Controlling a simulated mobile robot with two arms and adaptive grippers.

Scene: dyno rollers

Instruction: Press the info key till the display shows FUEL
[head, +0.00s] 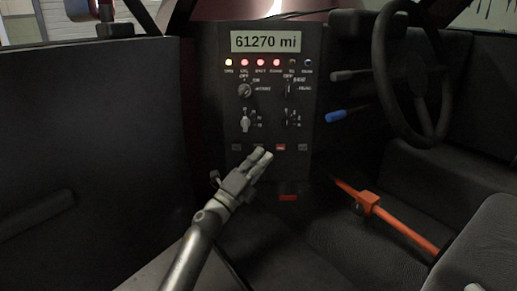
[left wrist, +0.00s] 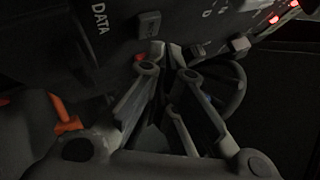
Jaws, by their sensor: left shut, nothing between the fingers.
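The display (head: 267,41) at the top of the dark control panel (head: 224,104) reads "61270 mi". Along the panel's lower part is a row of small keys, with a dark key (head: 237,148) at the left, a red key (head: 281,148) and a dark key (head: 303,148) at the right. My right gripper is not in view.
Several red lights (head: 244,62) glow under the display, with knobs (head: 246,90) below them. A blue-ended lever (head: 336,117) and a steering wheel (head: 447,100) are at the right. An orange bar (head: 395,222) slants beside the seat (head: 486,245).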

